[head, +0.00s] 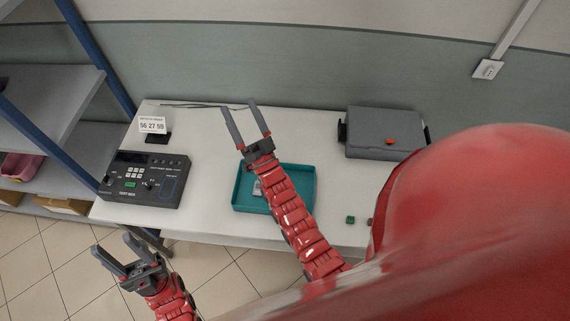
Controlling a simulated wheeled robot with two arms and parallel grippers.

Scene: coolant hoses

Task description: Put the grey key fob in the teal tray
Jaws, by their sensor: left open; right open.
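The teal tray (302,183) lies on the white table, right of its middle-left part, and my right arm crosses over it. A small light-grey object (258,188), which looks like the key fob, lies inside the tray near its left side. My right arm partly hides it and its details are too small to tell. My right gripper (239,107) is open and empty, above the table beyond the tray. My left gripper (111,242) is open and empty, low in front of the table's left front edge, over the floor.
A dark test box (145,180) stands at the table's left, with a number display card (152,126) behind it. A grey case (384,134) with a red item (390,141) on it stands back right. A small green block (350,219) lies near the front edge. Shelves stand left.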

